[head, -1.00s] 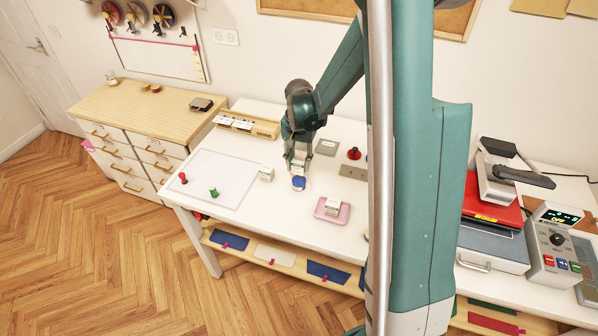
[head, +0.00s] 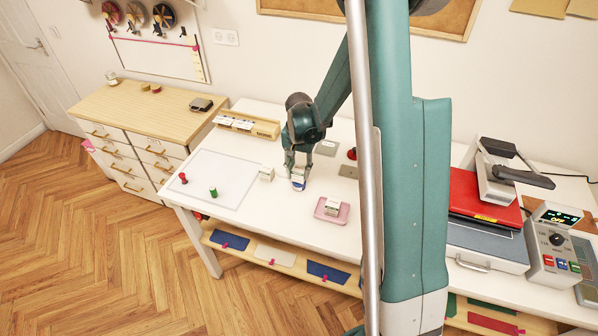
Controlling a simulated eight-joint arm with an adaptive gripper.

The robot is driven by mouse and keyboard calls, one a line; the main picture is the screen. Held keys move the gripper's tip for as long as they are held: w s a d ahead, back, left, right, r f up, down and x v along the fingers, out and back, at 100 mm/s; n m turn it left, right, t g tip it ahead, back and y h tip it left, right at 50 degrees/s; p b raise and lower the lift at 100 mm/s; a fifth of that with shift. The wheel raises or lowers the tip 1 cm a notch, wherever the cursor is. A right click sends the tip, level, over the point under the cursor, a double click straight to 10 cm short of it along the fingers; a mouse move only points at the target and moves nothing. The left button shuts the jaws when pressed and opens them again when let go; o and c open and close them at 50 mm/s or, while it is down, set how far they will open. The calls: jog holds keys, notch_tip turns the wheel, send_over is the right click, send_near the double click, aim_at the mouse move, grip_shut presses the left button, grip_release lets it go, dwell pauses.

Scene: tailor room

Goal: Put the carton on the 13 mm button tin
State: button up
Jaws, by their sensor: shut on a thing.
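My gripper (head: 298,172) points down over the middle of the white table and is shut on a small white carton (head: 298,179), partly covered by the fingers. A small blue round tin (head: 299,187) is directly below the carton, mostly hidden by it. The carton appears to be at or just above the tin's top; contact is too small to tell. No size label on the tin can be read from here.
A second white carton (head: 266,174) stands to the left; another (head: 332,206) stands on a pink dish (head: 320,213). Red (head: 183,178) and green (head: 213,191) pieces stand on a pale mat (head: 205,167). Grey plates (head: 327,147) lie behind. A wooden tray (head: 265,130) is at the back.

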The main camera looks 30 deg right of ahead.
aim_at(299, 169)
jog(key=shift+f, duration=0.3)
jog(key=o, duration=0.9)
jog(key=shift+r, duration=0.25)
jog(key=shift+r, duration=5.95)
